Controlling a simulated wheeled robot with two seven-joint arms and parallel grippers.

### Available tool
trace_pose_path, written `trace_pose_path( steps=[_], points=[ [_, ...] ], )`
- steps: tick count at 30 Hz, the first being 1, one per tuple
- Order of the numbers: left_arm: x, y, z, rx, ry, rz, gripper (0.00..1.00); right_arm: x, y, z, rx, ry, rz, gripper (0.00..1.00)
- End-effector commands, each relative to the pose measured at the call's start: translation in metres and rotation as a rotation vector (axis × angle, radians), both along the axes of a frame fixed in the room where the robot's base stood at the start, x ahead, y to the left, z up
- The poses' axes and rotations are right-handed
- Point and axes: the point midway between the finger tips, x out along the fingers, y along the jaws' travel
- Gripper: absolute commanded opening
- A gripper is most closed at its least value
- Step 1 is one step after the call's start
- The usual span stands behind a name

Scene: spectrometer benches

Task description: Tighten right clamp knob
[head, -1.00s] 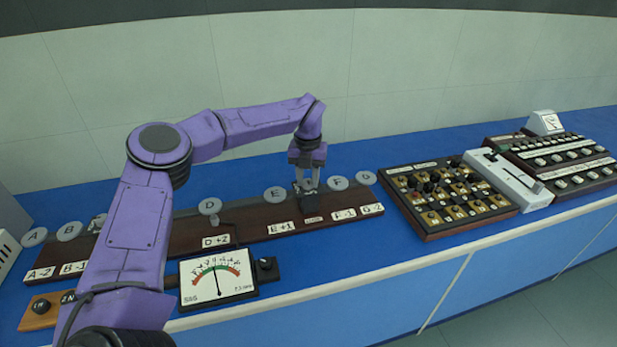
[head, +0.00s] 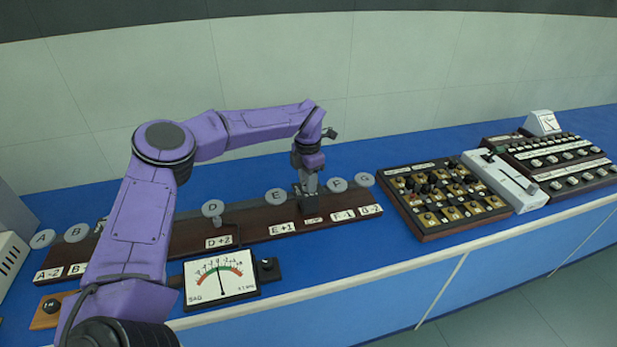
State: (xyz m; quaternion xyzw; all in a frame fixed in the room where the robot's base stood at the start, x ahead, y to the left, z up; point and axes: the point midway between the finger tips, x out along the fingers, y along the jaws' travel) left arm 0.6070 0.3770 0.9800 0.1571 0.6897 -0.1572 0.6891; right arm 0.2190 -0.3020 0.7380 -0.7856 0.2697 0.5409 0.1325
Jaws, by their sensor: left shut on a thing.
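My left gripper (head: 309,190) points down at the right part of the dark wooden rail (head: 270,228), between the discs E and F. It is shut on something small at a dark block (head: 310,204). I take this to be the right clamp knob, but the fingers hide it. The E disc (head: 276,197) stands just left of the gripper and the F disc (head: 337,185) just right of it. My right gripper is not in view.
A meter (head: 220,278) stands in front of the rail, its needle near the middle. The D disc (head: 212,208) stands left of E. A switch board (head: 443,196) and a white slider box (head: 507,181) lie to the right. Blue bench top is free behind the rail.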

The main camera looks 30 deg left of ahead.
Motion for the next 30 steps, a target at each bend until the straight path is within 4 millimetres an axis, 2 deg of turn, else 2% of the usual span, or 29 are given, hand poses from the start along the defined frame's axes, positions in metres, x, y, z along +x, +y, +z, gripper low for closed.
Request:
trace_pose_path(
  steps=[15, 22, 30],
  points=[
    [0.0, 0.0, 0.002, -0.001, -0.001, -0.451, 0.03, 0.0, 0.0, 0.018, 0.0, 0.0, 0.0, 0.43],
    [0.0, 0.0, 0.001, -0.001, -0.001, -0.581, 0.03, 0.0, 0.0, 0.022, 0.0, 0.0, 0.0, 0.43],
    [0.0, 0.0, 0.001, -0.001, -0.001, -0.654, 0.03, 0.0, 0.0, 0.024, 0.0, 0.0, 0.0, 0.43]
  ],
)
